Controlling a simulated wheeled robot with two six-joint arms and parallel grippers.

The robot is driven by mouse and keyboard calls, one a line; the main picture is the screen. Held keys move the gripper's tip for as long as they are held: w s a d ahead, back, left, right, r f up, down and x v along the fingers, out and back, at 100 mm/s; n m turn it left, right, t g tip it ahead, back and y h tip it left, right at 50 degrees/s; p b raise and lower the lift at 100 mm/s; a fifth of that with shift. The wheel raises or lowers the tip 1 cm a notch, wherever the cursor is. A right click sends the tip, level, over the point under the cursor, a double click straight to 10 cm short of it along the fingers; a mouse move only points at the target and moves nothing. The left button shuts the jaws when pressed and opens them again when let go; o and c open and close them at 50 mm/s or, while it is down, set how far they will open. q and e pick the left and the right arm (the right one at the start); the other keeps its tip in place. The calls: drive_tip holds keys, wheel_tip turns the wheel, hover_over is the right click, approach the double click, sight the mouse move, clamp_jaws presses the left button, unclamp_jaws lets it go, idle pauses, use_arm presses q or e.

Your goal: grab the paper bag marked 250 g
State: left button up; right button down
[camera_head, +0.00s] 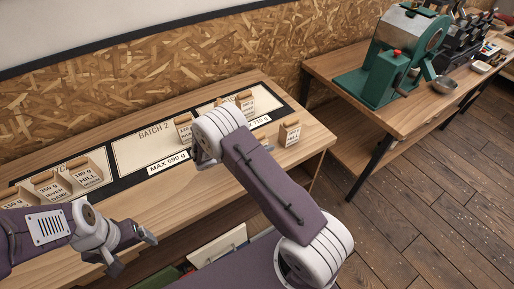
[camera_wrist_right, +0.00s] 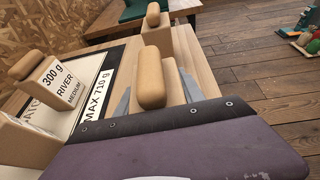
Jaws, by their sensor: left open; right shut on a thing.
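My right gripper (camera_wrist_right: 155,95) is shut on a paper bag with a rounded wooden top (camera_wrist_right: 152,78). The held bag's label faces away, so I cannot read its weight. I read 250 g on no bag in view. A bag in the wrist view is marked 300 g River Medium (camera_wrist_right: 62,82). Another bag (camera_wrist_right: 180,47) stands beyond the held one; a lone bag (camera_head: 290,134) stands at the table's right end. My left gripper (camera_head: 132,254) is open and empty at the table's front.
Several bags, including a Hill bag (camera_head: 88,178), stand on the left mat. The middle Batch 2 mat (camera_head: 145,150) is mostly bare, with a bag (camera_head: 184,128) at its right edge. A green machine (camera_head: 400,55) stands on a second table at right.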

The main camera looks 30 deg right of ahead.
sight(265, 136)
drive_tip(key=r, duration=0.4)
drive_tip(key=shift+s+r, duration=0.25)
drive_tip(key=s+r, duration=0.6)
drive_tip(key=s, duration=0.5)
drive_tip(key=shift+a+r+b, duration=0.25)
drive_tip(key=shift+b, duration=0.05)
